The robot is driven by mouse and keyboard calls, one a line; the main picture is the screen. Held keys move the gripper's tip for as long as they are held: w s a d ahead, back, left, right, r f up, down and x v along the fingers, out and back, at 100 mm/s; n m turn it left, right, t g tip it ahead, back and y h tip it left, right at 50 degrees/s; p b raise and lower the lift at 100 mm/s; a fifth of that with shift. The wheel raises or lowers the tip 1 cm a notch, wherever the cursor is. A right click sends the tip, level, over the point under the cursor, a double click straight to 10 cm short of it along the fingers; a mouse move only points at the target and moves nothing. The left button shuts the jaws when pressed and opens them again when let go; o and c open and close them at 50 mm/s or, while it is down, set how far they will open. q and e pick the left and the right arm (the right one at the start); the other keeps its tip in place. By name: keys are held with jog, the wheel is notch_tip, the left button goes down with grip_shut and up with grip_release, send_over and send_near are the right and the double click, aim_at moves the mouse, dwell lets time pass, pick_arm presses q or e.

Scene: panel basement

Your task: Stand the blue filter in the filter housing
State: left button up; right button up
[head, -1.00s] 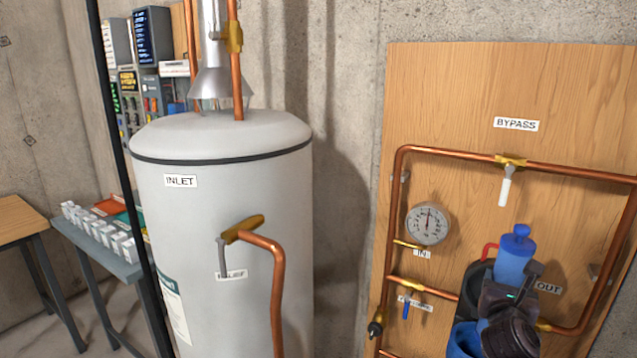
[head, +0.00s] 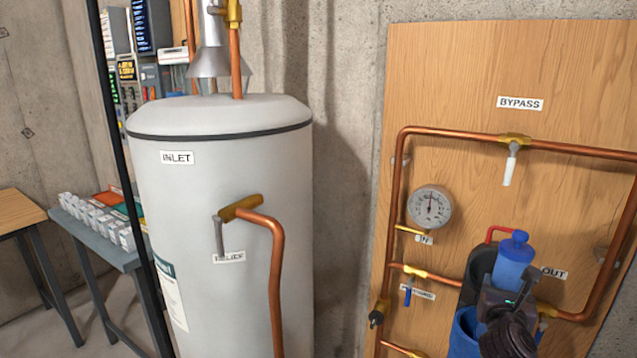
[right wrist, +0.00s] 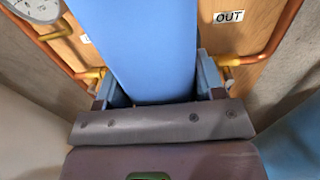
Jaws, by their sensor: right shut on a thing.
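The blue filter (head: 513,262) is a blue cylinder with a narrower cap on top. It stands roughly upright in front of the wooden panel, between the IN and OUT labels. My right gripper (head: 507,290) is shut on it; in the right wrist view the filter (right wrist: 150,50) runs between the two fingers (right wrist: 160,95). A blue open-topped vessel (head: 463,335), which looks like part of the filter housing, shows below and left of the gripper. The filter's lower end is hidden behind my gripper, so I cannot tell whether it is inside the housing. My left gripper is not in view.
Copper pipes (head: 400,215) with a bypass valve (head: 511,162) and a round gauge (head: 429,207) frame the panel (head: 460,80). The grey tank (head: 225,200) stands left. A side table (head: 95,240) holds several white boxes.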

jog(key=shift+r, duration=0.1)
jog(key=o, duration=1.2)
jog(key=shift+c, duration=0.2)
jog(key=shift+s+a, duration=0.1)
jog(key=v, duration=1)
jog(key=shift+s+a, duration=0.15)
jog(key=shift+s, duration=0.15)
